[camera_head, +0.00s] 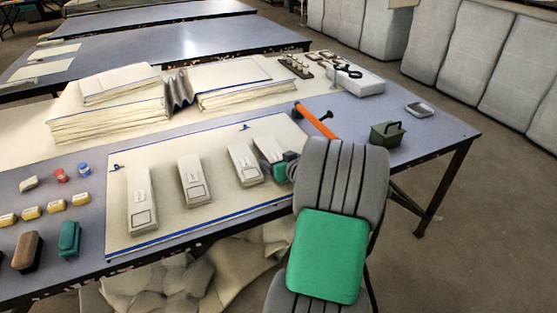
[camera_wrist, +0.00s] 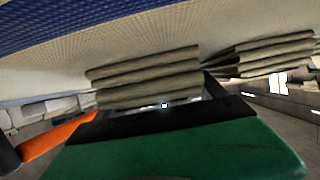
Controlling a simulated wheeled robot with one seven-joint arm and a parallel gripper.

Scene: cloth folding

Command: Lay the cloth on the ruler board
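The ruler board (camera_head: 165,228) is a cream panel with a blue front edge, lying flat near the table's front side. Several pale oblong pieces lie on it in a row, each with a small mark; which of them is the task's cloth I cannot tell. My gripper (camera_head: 279,168) appears as a small teal and dark shape at the near end of the rightmost pale piece (camera_head: 268,149). In the wrist view, grey layered folds (camera_wrist: 145,75) show close up beyond a dark bar and a green surface. My fingertips are not clear, nor whether they hold anything.
Large cream stacks (camera_head: 110,122) and a grey pleated piece (camera_head: 180,90) stand behind the board. Small coloured blocks (camera_head: 69,238) lie at the left. A green box (camera_head: 386,134) and grey dish (camera_head: 419,110) are at the right. A slatted grey, green-fronted shape (camera_head: 326,256) covers the foreground.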

